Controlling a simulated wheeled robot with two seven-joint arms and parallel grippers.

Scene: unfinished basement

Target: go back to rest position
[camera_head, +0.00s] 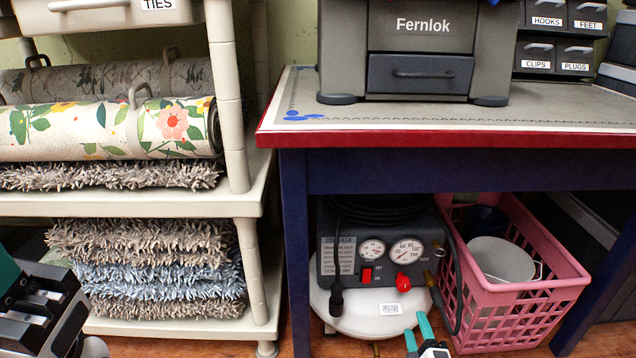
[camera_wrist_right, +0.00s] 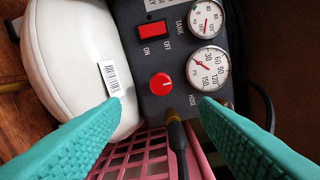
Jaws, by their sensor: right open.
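My right gripper (camera_head: 418,332) shows at the bottom of the head view, in front of the air compressor (camera_head: 392,256) under the table. In the right wrist view its two teal fingers (camera_wrist_right: 160,104) stand apart with nothing gripped between them. The compressor's red knob (camera_wrist_right: 161,84) and hose fitting show beyond the gap. Part of my left gripper (camera_head: 8,272) is at the lower left edge of the head view, in front of the shelf. Its fingertips are mostly cut off, so its opening does not show.
A pink crate (camera_head: 520,305) holding a white bucket stands right of the compressor. The blue table (camera_head: 400,172) with a red edge overhangs both and carries a grey Fernlok box (camera_head: 420,72). A beige shelf (camera_head: 130,204) with rolled and folded rugs stands left.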

